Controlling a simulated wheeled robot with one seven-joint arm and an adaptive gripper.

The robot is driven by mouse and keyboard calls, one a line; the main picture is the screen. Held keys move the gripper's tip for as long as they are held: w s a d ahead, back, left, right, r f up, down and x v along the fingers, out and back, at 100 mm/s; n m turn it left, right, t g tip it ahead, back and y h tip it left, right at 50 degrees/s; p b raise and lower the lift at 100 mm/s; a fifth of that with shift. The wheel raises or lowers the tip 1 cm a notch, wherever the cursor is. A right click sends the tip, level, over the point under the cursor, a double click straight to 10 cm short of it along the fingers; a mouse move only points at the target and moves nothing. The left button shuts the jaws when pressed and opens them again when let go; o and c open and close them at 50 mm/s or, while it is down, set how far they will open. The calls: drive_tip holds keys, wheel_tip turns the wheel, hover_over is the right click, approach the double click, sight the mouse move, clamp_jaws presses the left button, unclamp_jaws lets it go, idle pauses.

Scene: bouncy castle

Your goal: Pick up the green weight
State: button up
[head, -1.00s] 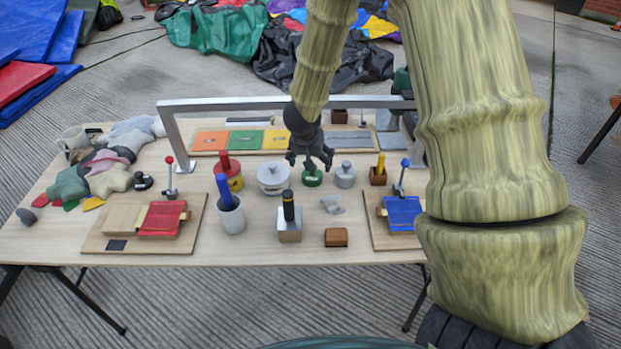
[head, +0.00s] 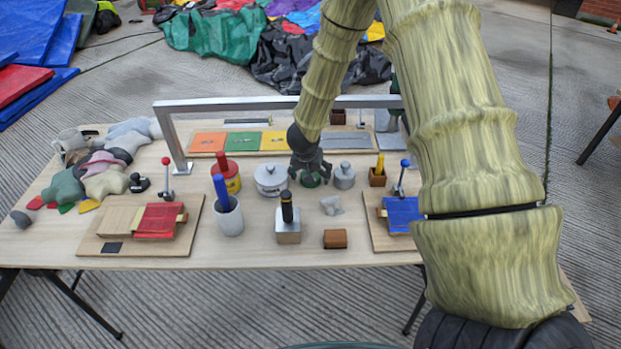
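The green weight (head: 312,181) stands on the table between a grey lidded pot and a small grey weight. Only its lower part shows; my gripper hides its top. My gripper (head: 311,178) points down right at the weight, with its fingers low around the weight's upper part. I cannot tell whether the fingers touch it or how far they are closed.
The grey pot (head: 271,180) is close on the left and the grey weight (head: 344,176) close on the right. A metal frame (head: 230,104) spans behind. In front stand a black-handled block (head: 289,232), a grey angular piece (head: 332,205) and a brown block (head: 335,238).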

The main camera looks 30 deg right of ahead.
drive_tip(key=shift+c, duration=0.2)
drive_tip(key=shift+f, duration=0.1)
drive_tip(key=c, duration=1.7)
